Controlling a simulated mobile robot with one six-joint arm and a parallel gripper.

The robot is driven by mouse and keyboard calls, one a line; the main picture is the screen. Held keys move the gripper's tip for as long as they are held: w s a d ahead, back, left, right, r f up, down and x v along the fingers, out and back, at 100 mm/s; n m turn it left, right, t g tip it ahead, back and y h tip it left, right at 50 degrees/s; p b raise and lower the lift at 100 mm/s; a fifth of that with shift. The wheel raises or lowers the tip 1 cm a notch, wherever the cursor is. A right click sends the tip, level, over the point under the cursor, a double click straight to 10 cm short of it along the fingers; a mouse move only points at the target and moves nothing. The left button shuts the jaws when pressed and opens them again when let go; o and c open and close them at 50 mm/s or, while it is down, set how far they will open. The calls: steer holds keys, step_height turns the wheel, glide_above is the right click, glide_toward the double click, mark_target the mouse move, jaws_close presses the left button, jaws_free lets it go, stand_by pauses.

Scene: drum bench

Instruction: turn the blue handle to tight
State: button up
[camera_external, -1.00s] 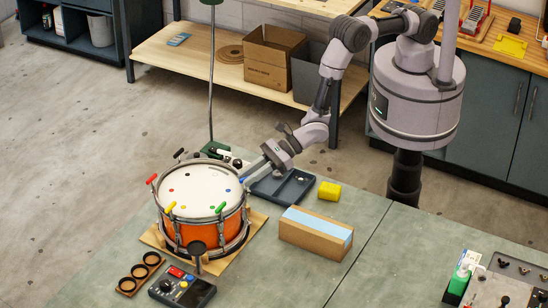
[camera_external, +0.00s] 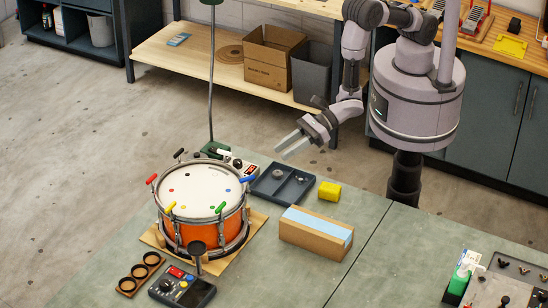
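The orange drum (camera_external: 186,236) with a white head stands on a wooden board on the bench. Coloured handles ring its rim. The blue handle (camera_external: 247,179) is at the rim's right back and points out to the right. Nothing touches it. A blue dot lies on the head near it. My gripper (camera_external: 279,148) is open and empty. It hangs in the air above and to the right of the blue handle, clear of the drum. Whether the blue handle is tight cannot be told from this view.
A dark tray (camera_external: 281,184) lies right of the blue handle. A yellow block (camera_external: 329,191) and a cardboard box with a light blue top (camera_external: 316,232) stand further right. A dark control box (camera_external: 182,287) and a cup holder (camera_external: 139,273) are in front. A thin lamp pole (camera_external: 211,95) rises behind the drum.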

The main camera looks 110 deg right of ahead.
mark_target(247, 177)
steer(key=s+f+m+t+y+b, duration=0.1)
steer(key=s+f+m+t+b, duration=0.15)
steer(key=m+b, duration=1.1)
steer(key=s+f+m+t+b, duration=0.1)
steer(key=f+m+t+b, duration=0.3)
steer(key=m, duration=1.8)
steer(key=w+a, duration=0.1)
steer(key=w, duration=0.4)
steer(key=w+a+g, duration=0.1)
steer(key=w, duration=0.5)
steer(key=w+a+g, duration=0.1)
steer(key=w, duration=0.4)
steer(key=shift+w+r+n, duration=0.25)
steer(key=shift+r, duration=0.15)
steer(key=shift+c, duration=0.4)
jaws_close()
